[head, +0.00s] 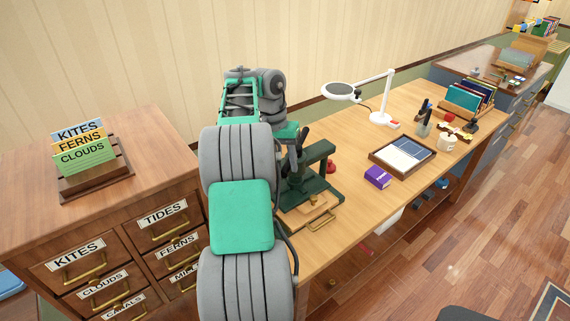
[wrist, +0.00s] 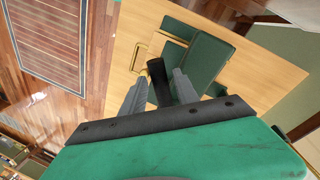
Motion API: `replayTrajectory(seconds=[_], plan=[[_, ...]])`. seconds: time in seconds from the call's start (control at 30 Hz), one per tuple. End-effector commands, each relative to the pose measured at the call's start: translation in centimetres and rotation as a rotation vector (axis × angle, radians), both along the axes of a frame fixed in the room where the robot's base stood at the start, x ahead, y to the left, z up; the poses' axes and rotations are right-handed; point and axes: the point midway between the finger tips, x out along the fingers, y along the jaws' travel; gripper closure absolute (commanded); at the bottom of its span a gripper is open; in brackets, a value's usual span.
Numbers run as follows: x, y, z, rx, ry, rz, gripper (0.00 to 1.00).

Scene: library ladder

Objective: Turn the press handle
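The press (head: 320,157) is dark green and stands at the near-left end of the long wooden desk. Its green body (wrist: 207,58) also shows in the wrist view. The press handle (wrist: 157,74) is a black bar with a rounded end. My gripper (wrist: 160,71) has its two grey fingers apart, one on each side of the handle. Narrow gaps seem to show between the fingers and the bar, so it looks open around it. In the head view my arm hides much of the gripper and part of the press.
A brass pull (head: 320,220) sits at the press's front. A purple box (head: 378,177), a framed tray (head: 402,157) and a magnifier lamp (head: 380,116) stand to the right. A labelled drawer cabinet (head: 150,150) is at the left. Wooden floor lies open at right.

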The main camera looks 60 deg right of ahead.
Motion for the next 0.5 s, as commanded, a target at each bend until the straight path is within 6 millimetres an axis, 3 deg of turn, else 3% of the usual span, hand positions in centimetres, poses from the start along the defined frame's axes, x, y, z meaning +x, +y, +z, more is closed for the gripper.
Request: replayTrajectory(seconds=[0.4,0.5], plan=[[-0.04,-0.02,-0.02,0.001,0.0,-0.001,0.99],[-0.04,-0.02,-0.02,0.001,0.0,-0.001,1.0]])
